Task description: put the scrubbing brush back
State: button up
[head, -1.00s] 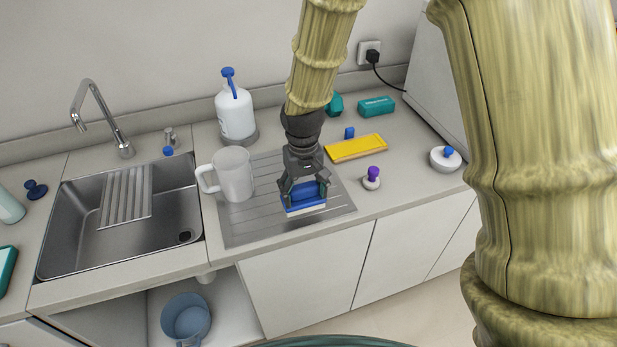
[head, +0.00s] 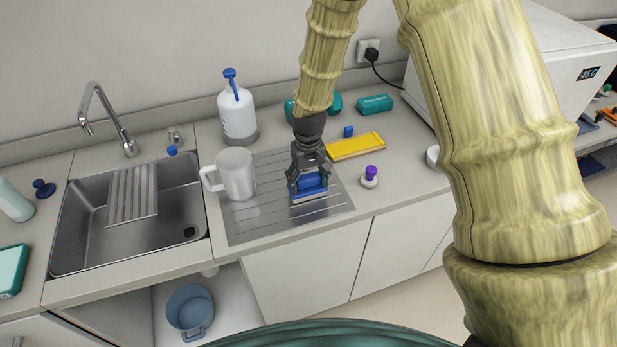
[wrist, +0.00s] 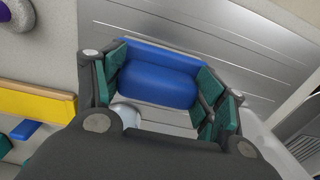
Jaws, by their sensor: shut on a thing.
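The scrubbing brush has a blue back (head: 312,181) and a pale underside. In the head view it is over the ribbed steel drainboard (head: 244,224), towards its right side. My gripper (head: 309,186) points down and is shut on the brush. In the wrist view the blue brush (wrist: 158,75) sits between the green-padded fingers (wrist: 160,88), with the drainboard behind it. I cannot tell whether its underside touches the drainboard.
A white jug (head: 236,174) stands on the drainboard left of my gripper. A yellow tray (head: 356,146) and a purple-topped stopper (head: 370,176) are to the right. A white pump bottle (head: 237,112) stands behind. The sink (head: 175,215) is at left.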

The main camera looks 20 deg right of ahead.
aim_at(308, 178)
jog(key=shift+f, duration=0.25)
jog(key=o, duration=1.1)
jog(key=shift+o, duration=0.2)
notch_tip(308, 178, up, 12)
jog(key=b, duration=0.4)
jog(key=shift+r, duration=0.2)
